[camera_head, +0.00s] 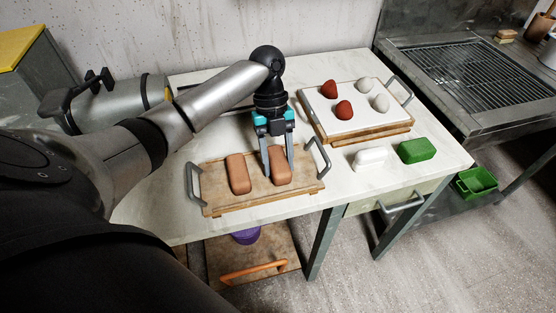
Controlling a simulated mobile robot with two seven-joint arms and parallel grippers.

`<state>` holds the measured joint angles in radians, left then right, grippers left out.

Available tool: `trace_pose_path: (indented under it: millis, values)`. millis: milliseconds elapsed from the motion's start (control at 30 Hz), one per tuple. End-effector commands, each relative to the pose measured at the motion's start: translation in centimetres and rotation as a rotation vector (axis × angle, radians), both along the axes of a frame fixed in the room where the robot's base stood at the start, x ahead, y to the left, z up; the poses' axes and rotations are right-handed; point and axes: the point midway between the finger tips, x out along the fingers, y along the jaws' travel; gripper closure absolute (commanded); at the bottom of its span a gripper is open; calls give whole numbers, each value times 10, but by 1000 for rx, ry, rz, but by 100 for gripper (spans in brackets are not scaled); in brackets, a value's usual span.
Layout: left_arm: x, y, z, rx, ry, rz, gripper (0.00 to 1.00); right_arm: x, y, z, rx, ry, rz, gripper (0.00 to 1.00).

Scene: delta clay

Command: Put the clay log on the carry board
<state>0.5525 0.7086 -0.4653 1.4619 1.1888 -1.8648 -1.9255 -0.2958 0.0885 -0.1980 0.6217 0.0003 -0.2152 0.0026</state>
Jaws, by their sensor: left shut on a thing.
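The carry board (213,201) is a wooden tray with grey handles at its left and right ends, on the front of the white table. One brown clay log (238,174) lies on its left half. A second brown clay log (280,169) is at its right half, between the fingers of my left gripper (279,171). The gripper points down and is shut on this log. The log looks to be at the board's surface, but I cannot tell whether it touches it. My right gripper is not in view.
A second board (349,127) at the back right holds red and white lumps. A white block (370,158) and a green block (417,150) lie in front of it. A metal grate (480,75) is at the far right. The table's left part is mostly clear.

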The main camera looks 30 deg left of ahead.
Motion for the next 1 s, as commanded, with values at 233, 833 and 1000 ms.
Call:
trace_pose_path:
  millis: [233,833,1000]
  values:
    - [0,0,-2,1,1,1,29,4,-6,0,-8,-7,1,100]
    - [8,9,29,2,-3,3,18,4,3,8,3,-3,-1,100]
    - [17,19,66,1,-4,2,18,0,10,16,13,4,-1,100]
